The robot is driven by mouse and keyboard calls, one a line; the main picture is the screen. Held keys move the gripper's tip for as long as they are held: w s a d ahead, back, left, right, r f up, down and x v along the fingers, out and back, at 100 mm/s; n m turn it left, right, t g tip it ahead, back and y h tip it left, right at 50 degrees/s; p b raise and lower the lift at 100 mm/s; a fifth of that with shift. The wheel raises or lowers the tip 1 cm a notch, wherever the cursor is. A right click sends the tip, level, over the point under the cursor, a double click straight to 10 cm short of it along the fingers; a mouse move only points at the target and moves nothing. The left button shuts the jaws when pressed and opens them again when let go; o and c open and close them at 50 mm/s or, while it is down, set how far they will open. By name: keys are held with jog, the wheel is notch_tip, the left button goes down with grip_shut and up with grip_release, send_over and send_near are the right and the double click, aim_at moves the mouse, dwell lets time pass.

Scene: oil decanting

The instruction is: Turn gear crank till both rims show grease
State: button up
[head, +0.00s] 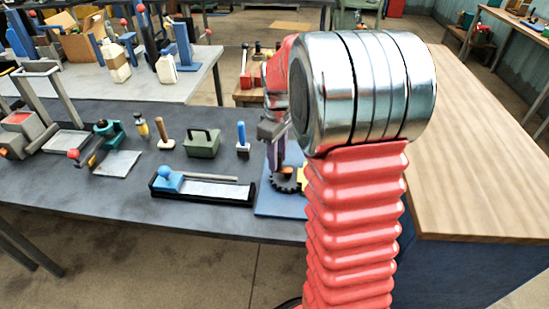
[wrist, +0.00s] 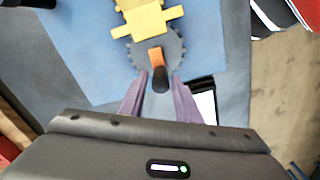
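In the wrist view a dark toothed gear (wrist: 172,48) lies beside a yellow block (wrist: 146,20) on a blue base plate (wrist: 88,60). An orange crank arm (wrist: 155,56) on the gear carries a dark handle (wrist: 160,80). My gripper (wrist: 159,79) has its two purple fingers apart, one on each side of the handle, with small gaps showing. In the head view the gear (head: 284,183) and blue plate (head: 275,205) show left of my arm, under my gripper (head: 277,163); my arm hides the rest. No grease can be made out on the rims.
On the dark bench (head: 110,190), a blue-knobbed tray (head: 205,189), a green box (head: 202,143), a wooden-handled tool (head: 165,135) and a blue-handled tool (head: 242,138) stand left of the plate. A wooden worktop (head: 490,150) lies to the right.

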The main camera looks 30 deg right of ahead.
jog(key=shift+o, duration=0.8)
notch_tip(320, 180, up, 14)
jog(key=shift+f, duration=0.15)
dwell(0.5)
